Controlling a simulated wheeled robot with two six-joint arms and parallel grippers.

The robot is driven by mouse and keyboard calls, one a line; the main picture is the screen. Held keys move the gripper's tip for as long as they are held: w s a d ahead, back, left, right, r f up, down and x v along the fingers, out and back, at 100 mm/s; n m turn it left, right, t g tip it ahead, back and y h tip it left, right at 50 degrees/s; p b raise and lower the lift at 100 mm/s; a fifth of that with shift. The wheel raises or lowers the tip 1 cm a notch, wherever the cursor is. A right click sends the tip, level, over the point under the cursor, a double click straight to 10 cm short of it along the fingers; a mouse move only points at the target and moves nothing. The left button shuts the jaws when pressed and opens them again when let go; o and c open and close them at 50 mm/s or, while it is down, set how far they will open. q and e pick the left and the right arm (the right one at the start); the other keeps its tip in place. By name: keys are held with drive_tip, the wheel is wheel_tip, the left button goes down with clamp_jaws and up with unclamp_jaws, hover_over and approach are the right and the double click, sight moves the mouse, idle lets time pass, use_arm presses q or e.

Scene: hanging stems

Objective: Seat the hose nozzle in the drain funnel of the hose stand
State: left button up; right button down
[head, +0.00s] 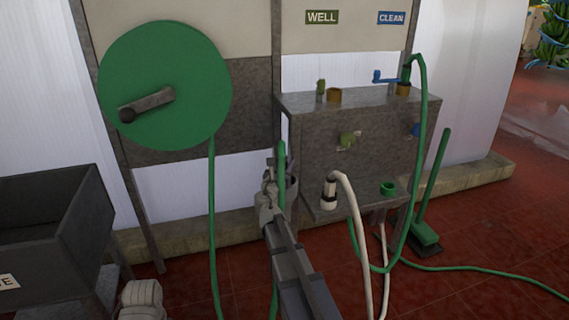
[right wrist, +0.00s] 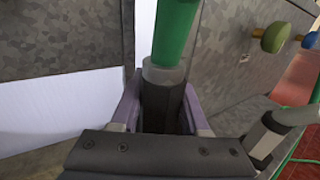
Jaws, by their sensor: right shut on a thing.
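My right gripper (head: 278,185) is shut on the dark grey nozzle (right wrist: 163,105) of a green hose. The green hose (right wrist: 175,30) rises from the nozzle's pale collar in the right wrist view. The gripper is at the left front of the grey metal hose stand (head: 350,150), left of its low shelf. A green cup-like funnel (head: 387,188) sits at the right of that shelf, apart from the held nozzle. Its inside is too small to make out. The nozzle's lower end is hidden by the gripper. My left gripper is not in view.
A cream hose's black-and-white nozzle (head: 328,192) stands on the shelf between my gripper and the funnel. A second green hose (head: 423,110) loops down the stand's right side. A green brush (head: 427,235) leans there. A green reel (head: 165,85) hangs left; a dark bin (head: 50,235) stands lower left.

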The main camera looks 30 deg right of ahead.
drive_tip(key=shift+f, duration=0.1)
drive_tip(key=shift+c, duration=1.6)
unclamp_jaws()
drive_tip(key=v, duration=0.8)
drive_tip(key=shift+w, duration=0.1)
drive_tip(key=shift+w, duration=0.1)
